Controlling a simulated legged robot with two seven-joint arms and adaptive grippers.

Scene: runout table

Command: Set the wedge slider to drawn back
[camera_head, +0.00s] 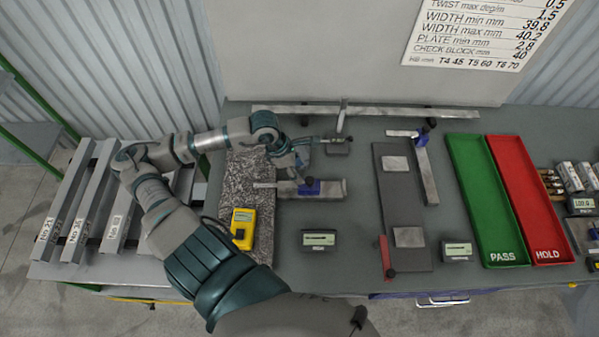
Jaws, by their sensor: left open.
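A red wedge-like strip (384,252) stands at the near left edge of a dark flat plate (392,165) with two pale pads, a dark knob at its near end. It may be the wedge slider, but I cannot tell for sure. Another candidate is a blue sliding block (309,188) with a dark knob on a grey metal gauge (330,187), left of the plate. My left gripper (305,160) is open, above and just behind this gauge, left of the dark plate. Its fingers are small and partly unclear. My right gripper is not in view.
A speckled stone slab (250,165) carries a yellow meter (242,228). Small display boxes (319,239) (456,251) stand near the front. Green PASS (490,215) and red HOLD (530,215) trays lie right. A long straight bar (385,111) lies at the back; grey bars (95,200) lie left.

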